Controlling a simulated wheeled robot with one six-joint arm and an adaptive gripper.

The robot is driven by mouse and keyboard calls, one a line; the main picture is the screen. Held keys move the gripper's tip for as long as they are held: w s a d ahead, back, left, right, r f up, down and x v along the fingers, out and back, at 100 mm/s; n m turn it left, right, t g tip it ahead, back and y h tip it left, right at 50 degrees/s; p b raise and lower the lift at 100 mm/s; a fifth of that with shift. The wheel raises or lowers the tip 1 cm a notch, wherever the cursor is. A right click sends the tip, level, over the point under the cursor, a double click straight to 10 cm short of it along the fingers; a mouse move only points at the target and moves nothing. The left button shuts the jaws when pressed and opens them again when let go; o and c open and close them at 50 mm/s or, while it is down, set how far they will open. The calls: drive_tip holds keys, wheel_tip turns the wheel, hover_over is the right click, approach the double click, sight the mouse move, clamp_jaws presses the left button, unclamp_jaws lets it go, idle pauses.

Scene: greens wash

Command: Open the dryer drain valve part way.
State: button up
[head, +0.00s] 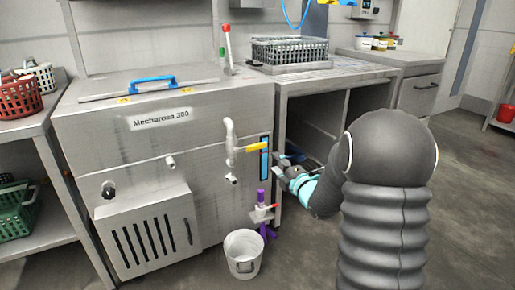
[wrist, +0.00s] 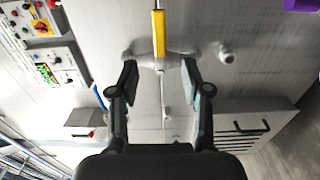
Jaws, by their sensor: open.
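A valve with a yellow lever handle (head: 256,148) sits on a bent white pipe (head: 230,135) on the front of the steel machine marked "Mecharoma 300". The handle points to the right in the head view. In the wrist view the yellow handle (wrist: 159,35) stands ahead of my fingertips, roughly centred between them. My gripper (head: 281,166) is to the right of the handle and a little below it; in the wrist view my gripper (wrist: 160,76) is open with nothing between its fingers. No label shows which valve is the dryer drain.
A light blue strip (head: 265,160) is beside the yellow handle. A steel table (head: 335,80) with a grey basket (head: 289,51) stands right of the machine.

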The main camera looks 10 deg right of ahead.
sight(259, 147)
drive_tip(key=p+x, duration=0.1)
drive_tip(key=x, duration=1.2)
drive_tip(key=shift+w+a, duration=0.1)
drive_tip(key=shift+w, duration=0.1)
drive_tip(key=shift+c, duration=0.3)
clamp_jaws()
